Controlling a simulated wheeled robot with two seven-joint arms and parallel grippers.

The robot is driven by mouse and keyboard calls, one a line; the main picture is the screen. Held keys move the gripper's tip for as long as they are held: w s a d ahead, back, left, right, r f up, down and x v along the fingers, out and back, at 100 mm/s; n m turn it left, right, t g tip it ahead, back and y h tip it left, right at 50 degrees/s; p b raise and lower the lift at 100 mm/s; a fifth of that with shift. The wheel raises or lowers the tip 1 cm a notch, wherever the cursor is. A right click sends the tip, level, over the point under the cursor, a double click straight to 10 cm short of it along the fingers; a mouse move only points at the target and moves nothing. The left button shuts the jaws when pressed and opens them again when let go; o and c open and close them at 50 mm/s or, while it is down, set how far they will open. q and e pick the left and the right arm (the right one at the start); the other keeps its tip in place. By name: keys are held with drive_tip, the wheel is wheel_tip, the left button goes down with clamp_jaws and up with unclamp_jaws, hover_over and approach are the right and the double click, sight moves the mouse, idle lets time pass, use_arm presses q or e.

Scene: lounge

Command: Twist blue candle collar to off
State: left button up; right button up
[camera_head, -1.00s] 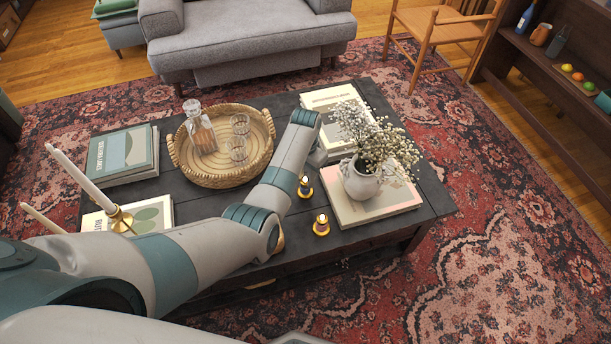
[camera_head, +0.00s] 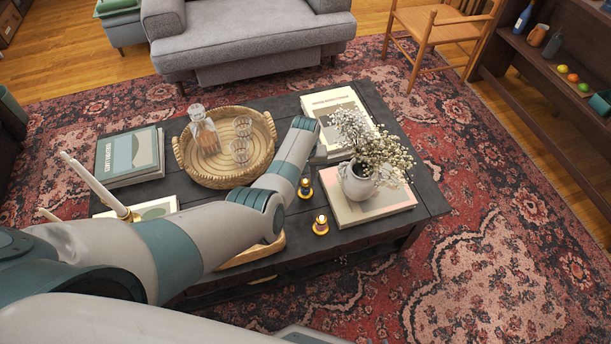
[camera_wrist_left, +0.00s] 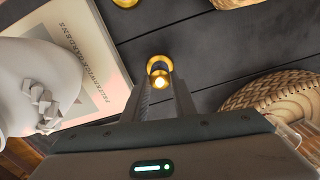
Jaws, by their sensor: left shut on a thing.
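Two small gold candle holders with glowing tops stand on the dark coffee table: the rear one (camera_head: 305,187) and the front one (camera_head: 321,225). In the left wrist view my left gripper (camera_wrist_left: 161,88) has its two fingers closed around a small gold holder (camera_wrist_left: 157,64), which looks like the rear one. A bright glow shows between the fingers. The other gold holder (camera_wrist_left: 125,2) is at that view's top edge. No blue on the gripped collar can be made out. In the head view my left arm reaches across the table and its fingers are hidden. My right gripper is out of view.
A white vase with flowers (camera_head: 357,181) stands on a book (camera_head: 380,209), close beside the gripper. A wicker tray (camera_head: 178,155) holds a decanter (camera_head: 204,134) and glasses. A tapered candle (camera_head: 92,183) is at the left, partly behind my arm. Bare tabletop surrounds the gold holders.

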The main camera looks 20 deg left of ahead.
use_arm(q)
drive_tip(key=n, duration=0.3)
drive_tip(key=shift+r+p, duration=0.1)
drive_tip(key=shift+p, duration=0.2)
drive_tip(key=n, duration=0.2)
drive_tip(key=shift+n, duration=0.3)
drive_tip(key=n, duration=0.4)
drive_tip(key=shift+n+p, duration=0.3)
drive_tip(key=shift+p, duration=0.05)
drive_tip(key=shift+n, duration=2.1)
use_arm(e)
drive_tip(key=shift+g, duration=0.8)
drive_tip(key=shift+s+d+f, duration=0.3)
drive_tip(key=shift+s+d, duration=0.05)
drive_tip(key=shift+s, duration=0.45)
drive_tip(key=shift+s+d+f, duration=0.35)
drive_tip(key=shift+s+d, duration=0.05)
drive_tip(key=shift+s, duration=0.4)
drive_tip(key=shift+s+d+f, duration=0.3)
drive_tip(key=shift+s+d, duration=0.05)
drive_tip(key=shift+s, duration=0.45)
drive_tip(key=shift+w, duration=0.15)
use_arm(q)
drive_tip(key=o, duration=1)
drive_tip(key=shift+o, duration=0.4)
use_arm(e)
drive_tip(key=shift+s, duration=0.2)
